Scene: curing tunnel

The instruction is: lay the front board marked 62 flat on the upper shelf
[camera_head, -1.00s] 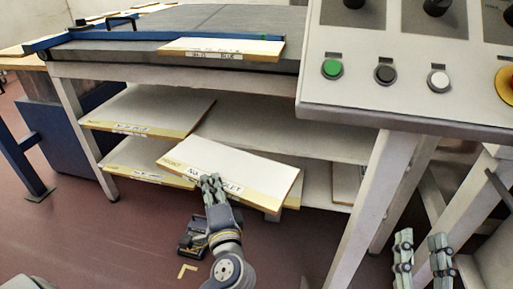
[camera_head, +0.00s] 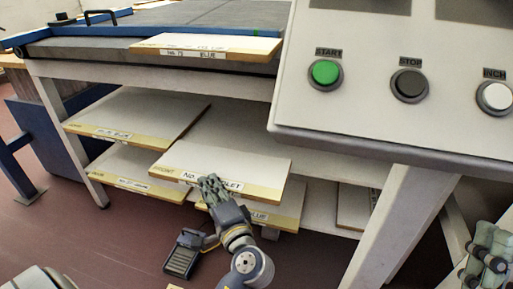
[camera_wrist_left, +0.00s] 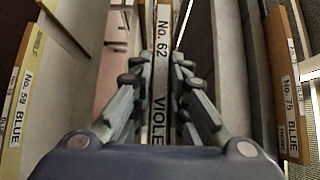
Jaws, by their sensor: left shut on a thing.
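The front board marked 62 (camera_head: 240,165) is a pale panel with a yellow front edge and a label reading violet. It looks about level and reaches into the upper shelf (camera_head: 324,170) space under the conveyor table. I cannot tell whether it touches the shelf. My left gripper (camera_head: 212,184) is shut on the middle of its front edge, covering part of the label. The wrist view shows the No. 62 edge (camera_wrist_left: 160,60) between the fingers. My right gripper (camera_head: 488,250) is at the lower right, partly cut off, its fingers apart and no board in it.
Another board (camera_head: 140,112) lies on the upper shelf to the left. Boards lie below, one at left (camera_head: 135,170) and one under the held board (camera_head: 285,210). Board No. 75 (camera_head: 205,42) lies on the table above. A control panel (camera_head: 350,115) and its leg stand at right.

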